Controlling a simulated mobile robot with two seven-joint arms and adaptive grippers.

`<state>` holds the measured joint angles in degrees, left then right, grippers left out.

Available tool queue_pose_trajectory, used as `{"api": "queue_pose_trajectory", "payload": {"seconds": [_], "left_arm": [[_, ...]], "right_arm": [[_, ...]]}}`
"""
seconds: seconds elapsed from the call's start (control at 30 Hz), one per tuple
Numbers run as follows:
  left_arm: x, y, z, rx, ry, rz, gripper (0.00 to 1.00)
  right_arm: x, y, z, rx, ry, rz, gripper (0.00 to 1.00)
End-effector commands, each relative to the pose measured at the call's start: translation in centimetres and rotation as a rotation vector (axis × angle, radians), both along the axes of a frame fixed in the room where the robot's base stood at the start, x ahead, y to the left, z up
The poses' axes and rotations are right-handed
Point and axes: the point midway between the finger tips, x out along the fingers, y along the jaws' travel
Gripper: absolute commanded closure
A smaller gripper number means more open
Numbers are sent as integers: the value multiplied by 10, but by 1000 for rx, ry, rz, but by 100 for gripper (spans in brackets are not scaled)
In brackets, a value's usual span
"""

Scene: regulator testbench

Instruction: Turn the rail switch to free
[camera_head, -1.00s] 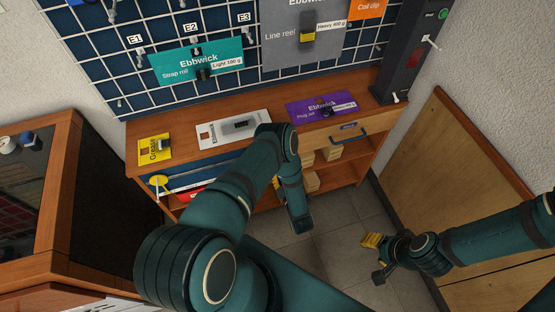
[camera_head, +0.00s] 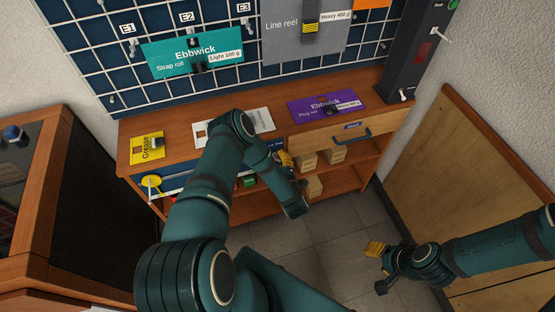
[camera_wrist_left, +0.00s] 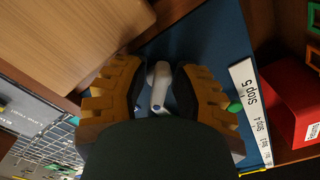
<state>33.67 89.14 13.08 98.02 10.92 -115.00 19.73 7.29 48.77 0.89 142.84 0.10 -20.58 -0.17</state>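In the left wrist view, a pale lever (camera_wrist_left: 161,82), which I take for the rail switch, stands on a blue panel (camera_wrist_left: 218,42). A white label (camera_wrist_left: 254,98) reading "Stop 5" and smaller stop labels lie to its right. My left gripper (camera_wrist_left: 160,88) is open, with its yellow fingers on either side of the lever and a gap showing; contact is not clear. In the head view, my left gripper (camera_head: 285,160) is at the bench front, partly behind my own arm, and the lever is hidden. My right gripper (camera_head: 377,264) hangs low at right, its finger gap unclear.
The wooden bench (camera_head: 185,127) carries a yellow Grease card (camera_head: 142,149) and a purple card (camera_head: 305,107). A drawer with a blue handle (camera_head: 355,137) is right of my left gripper. A red box (camera_wrist_left: 295,100) sits beside the panel. Floor is clear before the bench.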

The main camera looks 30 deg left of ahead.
Motion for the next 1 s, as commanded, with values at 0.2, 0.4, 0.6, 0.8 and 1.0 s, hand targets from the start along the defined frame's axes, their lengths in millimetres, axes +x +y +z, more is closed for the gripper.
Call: {"api": "queue_pose_trajectory", "payload": {"seconds": [0.2,0.4,0.6,0.8,1.0], "left_arm": [[0,0,0,-1,0,1,100],[0,0,0,0,0,0,100],[0,0,0,19,22,0,100],[0,0,1,82,96,-1,100],[0,0,1,189,218,-3,100]], "right_arm": [[0,0,0,0,0,0,53],[0,0,0,0,0,0,53],[0,0,2,0,1,0,53],[-1,0,7,1,3,0,53],[-3,0,14,1,7,2,53]]}}
